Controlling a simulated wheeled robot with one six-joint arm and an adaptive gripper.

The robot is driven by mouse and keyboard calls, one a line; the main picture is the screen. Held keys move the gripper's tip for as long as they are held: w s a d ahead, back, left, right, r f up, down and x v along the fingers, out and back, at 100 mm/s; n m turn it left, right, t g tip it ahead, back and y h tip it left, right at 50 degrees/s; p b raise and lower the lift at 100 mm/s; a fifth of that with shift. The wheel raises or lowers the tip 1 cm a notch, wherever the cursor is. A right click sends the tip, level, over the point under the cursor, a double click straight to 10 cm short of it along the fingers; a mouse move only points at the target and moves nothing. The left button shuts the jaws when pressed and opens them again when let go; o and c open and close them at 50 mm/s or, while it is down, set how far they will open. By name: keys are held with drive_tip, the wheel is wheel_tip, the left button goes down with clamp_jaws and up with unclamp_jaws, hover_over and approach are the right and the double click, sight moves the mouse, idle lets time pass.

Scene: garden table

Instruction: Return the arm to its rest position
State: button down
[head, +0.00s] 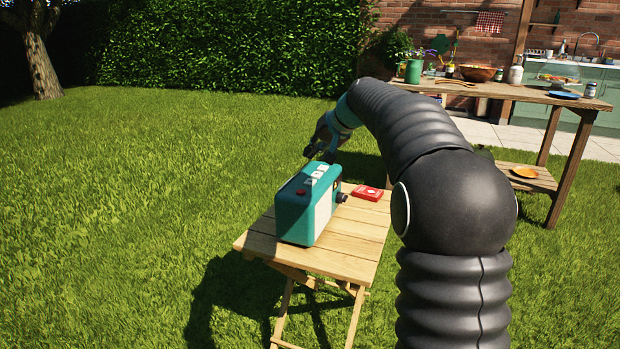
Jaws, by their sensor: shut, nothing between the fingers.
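My arm rises in dark ribbed segments on the right of the head view and bends over toward the small table. My gripper (318,149) is at its far end, above and just behind the teal radio (293,213). The fingers are small and partly dark in this view; they look closed and hold nothing that I can see. I cannot tell whether the fingertips touch the radio's top or are apart from it.
The radio stands upright on a small wooden folding table (345,245). A long wooden bench (520,93) with pots and a bowl (477,73) stands at the back right. Open lawn (120,220) lies to the left.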

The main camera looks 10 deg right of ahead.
drive_tip(key=shift+s, duration=0.1)
idle(0.3)
drive_tip(key=s+a+n+g+h+p, duration=0.1)
drive_tip(key=s+a+h+p, duration=0.15)
drive_tip(key=s, duration=2.05)
drive_tip(key=s+f, duration=0.3)
drive_tip(key=s, duration=0.4)
drive_tip(key=s+d+f+n+h, duration=0.1)
drive_tip(key=s+f, duration=0.3)
drive_tip(key=s, duration=0.3)
drive_tip(key=s+f+g+h, duration=0.1)
drive_tip(key=s+f, duration=0.3)
drive_tip(key=s, duration=0.3)
drive_tip(key=shift+d+n, duration=0.3)
drive_tip(key=shift+d, duration=0.05)
